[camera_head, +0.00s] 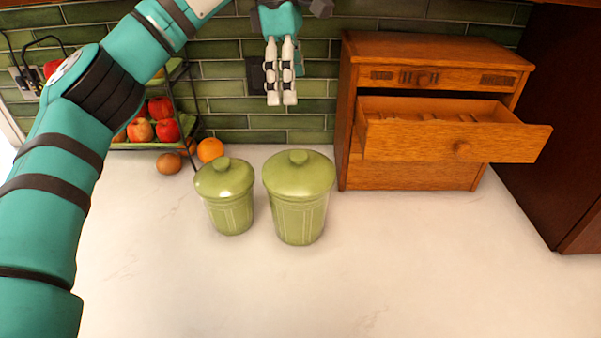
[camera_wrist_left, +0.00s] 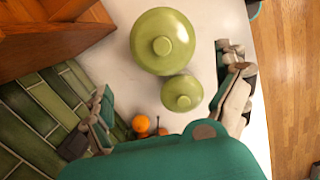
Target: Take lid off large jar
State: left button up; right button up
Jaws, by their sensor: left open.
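The large jar (camera_head: 299,219) is green and stands upright on the counter. Its domed green lid (camera_head: 299,173) with a round knob is on it. A smaller green jar (camera_head: 232,213) with its own lid (camera_head: 223,177) stands close on its left. My left gripper (camera_head: 281,100) hangs in the air above and behind the jars, fingers pointing down, empty. In the left wrist view the large lid (camera_wrist_left: 162,42) is seen from above, beyond the small lid (camera_wrist_left: 182,93). The gripper's fingers are spread wide there, to either side, touching neither jar. My right gripper is not in view.
A wooden cabinet (camera_head: 365,150) with an open drawer (camera_head: 455,142) stands right of the large jar. A tiered rack (camera_head: 150,145) holds red fruit at the left, with an orange (camera_head: 210,149) beside it. A green tiled wall (camera_head: 225,95) is behind. The front counter (camera_head: 400,280) is clear.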

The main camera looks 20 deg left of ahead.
aim_at(297, 154)
pick_arm(q)
jog(key=f, duration=0.3)
jog(key=d+f+p, duration=0.1)
jog(key=f, duration=0.3)
jog(key=f+p, duration=0.1)
jog(key=f, duration=0.3)
jog(key=shift+s+d, duration=0.1)
jog(key=shift+d, duration=0.1)
notch_tip(297, 154, down, 5)
jog(key=p, duration=0.3)
jog(key=shift+a, duration=0.15)
jog(key=shift+f, duration=0.3)
jog(key=c, duration=1.1)
jog(key=shift+s, duration=0.2)
jog(key=c, duration=0.5)
